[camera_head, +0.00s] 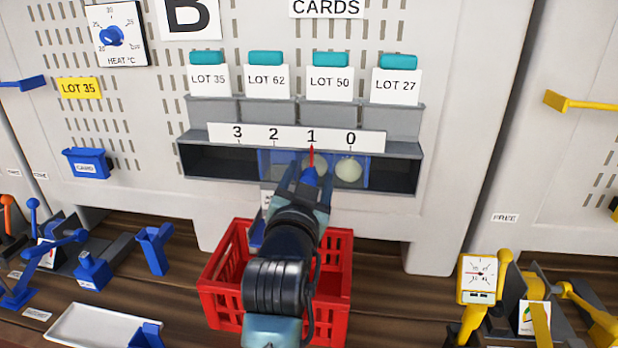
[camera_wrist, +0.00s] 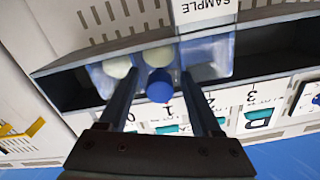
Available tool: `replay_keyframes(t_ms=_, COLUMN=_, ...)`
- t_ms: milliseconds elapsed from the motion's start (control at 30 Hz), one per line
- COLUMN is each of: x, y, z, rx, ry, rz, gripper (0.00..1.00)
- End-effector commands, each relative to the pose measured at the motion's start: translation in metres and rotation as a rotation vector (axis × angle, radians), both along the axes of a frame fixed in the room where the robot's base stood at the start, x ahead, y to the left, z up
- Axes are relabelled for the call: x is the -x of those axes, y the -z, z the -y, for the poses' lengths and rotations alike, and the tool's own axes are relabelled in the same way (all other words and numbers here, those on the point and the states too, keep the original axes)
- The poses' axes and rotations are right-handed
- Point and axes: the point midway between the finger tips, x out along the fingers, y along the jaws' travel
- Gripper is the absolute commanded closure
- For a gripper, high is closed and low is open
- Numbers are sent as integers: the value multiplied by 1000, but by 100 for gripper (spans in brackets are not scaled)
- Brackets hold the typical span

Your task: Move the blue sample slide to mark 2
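The blue sample slide (camera_head: 276,162) is a translucent blue panel in the dark slot under the white scale strip (camera_head: 257,135) marked 3, 2, 1, 0. Its red pointer (camera_head: 311,158) stands at mark 1, apart from mark 2 on its left. Its blue knob (camera_wrist: 160,86) shows in the wrist view; in the head view my arm partly covers it. My gripper (camera_wrist: 161,76) is open, with one finger on each side of the knob and a visible gap at both sides. In the head view my gripper (camera_head: 309,183) is in front of the slot, below mark 1.
Pale round onions (camera_head: 348,171) sit behind the slide. A red crate (camera_head: 338,262) stands below, under my arm. A blue card holder (camera_head: 87,163) is at left, with blue levers (camera_head: 94,270) below it. A yellow device with a dial (camera_head: 479,278) stands at right.

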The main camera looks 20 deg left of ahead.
Motion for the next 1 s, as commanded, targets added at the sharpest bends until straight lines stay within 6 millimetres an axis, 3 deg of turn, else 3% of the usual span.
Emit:
replay_keyframes(t_ms=267, x=1, y=0, z=0, rx=0, ry=0, rz=1, gripper=34)
replay_keyframes(t_ms=467, x=14, y=2, z=4, rx=1, ry=-1, rz=1, gripper=34)
replay_keyframes(t_ms=1000, x=103, y=2, z=29, rx=0, ry=-1, rz=3, gripper=34)
